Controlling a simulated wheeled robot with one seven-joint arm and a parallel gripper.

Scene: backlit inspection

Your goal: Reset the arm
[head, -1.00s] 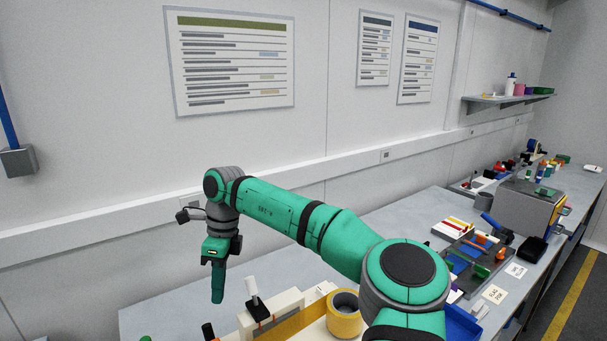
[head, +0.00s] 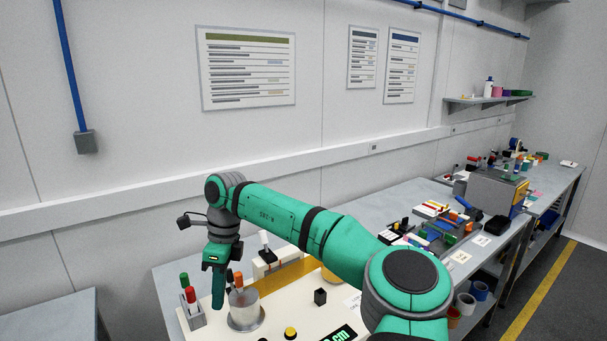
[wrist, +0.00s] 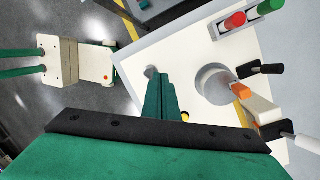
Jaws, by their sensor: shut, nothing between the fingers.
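My arm reaches leftward over the bench in the head view, bent at the wrist so that my gripper (head: 218,302) hangs straight down. Its green fingers are together with nothing between them. I cannot tell the exact height of the fingertips above the board.
A grey holder (head: 194,318) with red and green capped pens stands left of the cup. Trays and a grey machine (head: 495,192) stand farther along the bench.

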